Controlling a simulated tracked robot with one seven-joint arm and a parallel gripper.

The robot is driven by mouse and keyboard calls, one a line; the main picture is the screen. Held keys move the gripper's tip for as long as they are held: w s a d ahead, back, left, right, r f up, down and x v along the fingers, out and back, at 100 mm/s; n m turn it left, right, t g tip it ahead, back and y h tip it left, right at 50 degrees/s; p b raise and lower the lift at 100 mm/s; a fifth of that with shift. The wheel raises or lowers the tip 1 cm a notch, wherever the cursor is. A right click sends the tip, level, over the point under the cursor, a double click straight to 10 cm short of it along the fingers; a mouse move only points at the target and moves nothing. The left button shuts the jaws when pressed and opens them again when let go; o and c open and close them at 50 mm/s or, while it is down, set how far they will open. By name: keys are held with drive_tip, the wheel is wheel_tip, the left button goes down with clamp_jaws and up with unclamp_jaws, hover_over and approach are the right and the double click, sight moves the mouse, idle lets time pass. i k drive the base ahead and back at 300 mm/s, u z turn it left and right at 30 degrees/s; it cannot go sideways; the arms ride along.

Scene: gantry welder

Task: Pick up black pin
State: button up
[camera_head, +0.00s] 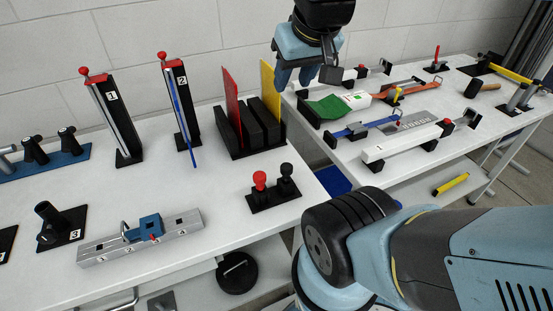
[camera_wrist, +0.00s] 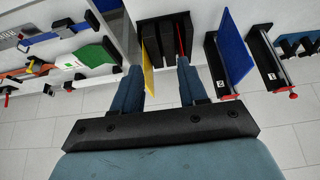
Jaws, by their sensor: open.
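The black pin (camera_head: 286,173) stands upright in a small black holder (camera_head: 272,199) near the table's right edge in the head view. A red pin (camera_head: 260,181) stands just left of it in the same holder. My gripper (camera_head: 296,77) is high above the back of the tables, behind the black pin and well apart from it. In the wrist view its two blue fingers are spread, with nothing held between them (camera_wrist: 160,68). I cannot make out the black pin in the wrist view.
A black rack (camera_head: 250,140) with red and yellow plates stands behind the pins, below my gripper. Two numbered stands (camera_head: 117,120) (camera_head: 181,110) are left of it. A grey block (camera_head: 140,238) lies in front. A gap separates the second table (camera_head: 350,140). Bare tabletop surrounds the pin holder.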

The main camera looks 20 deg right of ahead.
sight(286, 168)
drive_tip(key=z, duration=0.45)
drive_tip(key=k, duration=1.15)
drive_tip(key=z, duration=0.4)
drive_tip(key=i, duration=0.55)
drive_tip(key=z, duration=0.2)
